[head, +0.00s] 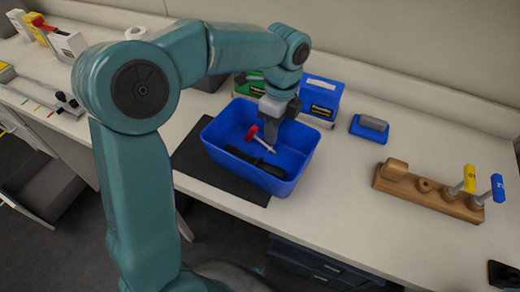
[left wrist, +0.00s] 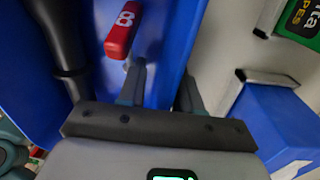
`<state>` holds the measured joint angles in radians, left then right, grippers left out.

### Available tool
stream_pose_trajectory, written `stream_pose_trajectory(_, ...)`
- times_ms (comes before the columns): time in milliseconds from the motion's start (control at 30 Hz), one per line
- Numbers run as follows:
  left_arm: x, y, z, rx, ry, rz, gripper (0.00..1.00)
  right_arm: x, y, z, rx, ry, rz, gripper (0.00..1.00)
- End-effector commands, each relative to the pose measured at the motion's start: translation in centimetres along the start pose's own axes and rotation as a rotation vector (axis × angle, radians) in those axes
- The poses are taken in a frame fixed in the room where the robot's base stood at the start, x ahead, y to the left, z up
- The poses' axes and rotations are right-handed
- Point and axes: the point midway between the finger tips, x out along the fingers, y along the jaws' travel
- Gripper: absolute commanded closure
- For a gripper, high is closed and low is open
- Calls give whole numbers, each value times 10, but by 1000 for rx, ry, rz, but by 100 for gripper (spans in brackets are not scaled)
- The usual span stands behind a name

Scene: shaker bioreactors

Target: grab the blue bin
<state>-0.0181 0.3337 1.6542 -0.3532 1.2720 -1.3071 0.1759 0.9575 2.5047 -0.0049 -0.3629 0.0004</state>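The blue bin (head: 222,132) is an open box on the bench, partly over a dark mat (head: 196,160). It holds a red-handled tool (head: 252,133) and a long black tool (head: 256,163). My left gripper (head: 278,121) points down at the bin's back right side and hides part of it. In the left wrist view its fingers (left wrist: 160,88) are apart, one inside the bin (left wrist: 177,40) and one outside, with the wall between them. I cannot tell whether they touch the wall. The red handle, marked 8, is close to the inner finger. My right gripper is not in view.
Blue (head: 320,97) and green boxes stand behind the bin. A blue block with a grey top (head: 369,127) and a wooden rack (head: 428,192) with yellow and blue-handled tools are to the right. The bench between bin and rack is clear.

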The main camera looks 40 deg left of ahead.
Motion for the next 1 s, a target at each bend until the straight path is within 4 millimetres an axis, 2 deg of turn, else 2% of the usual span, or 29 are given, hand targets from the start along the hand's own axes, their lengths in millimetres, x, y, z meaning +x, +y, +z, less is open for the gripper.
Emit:
stream_pose_trajectory(100,0,0,0,0,0,0,66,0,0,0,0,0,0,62)
stream_pose_trajectory(133,0,0,0,0,0,0,69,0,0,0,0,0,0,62)
stream_pose_trajectory(200,0,0,0,0,0,0,92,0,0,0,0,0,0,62)
stream_pose_trajectory(233,0,0,0,0,0,0,100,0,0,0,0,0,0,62)
stream_pose_trajectory(667,-5,0,0,0,0,-2,100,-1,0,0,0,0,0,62)
stream_pose_trajectory(867,-29,2,0,0,0,-4,100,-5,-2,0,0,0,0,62)
stream_pose_trajectory(1000,-61,4,0,0,1,-7,100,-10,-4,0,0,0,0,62)
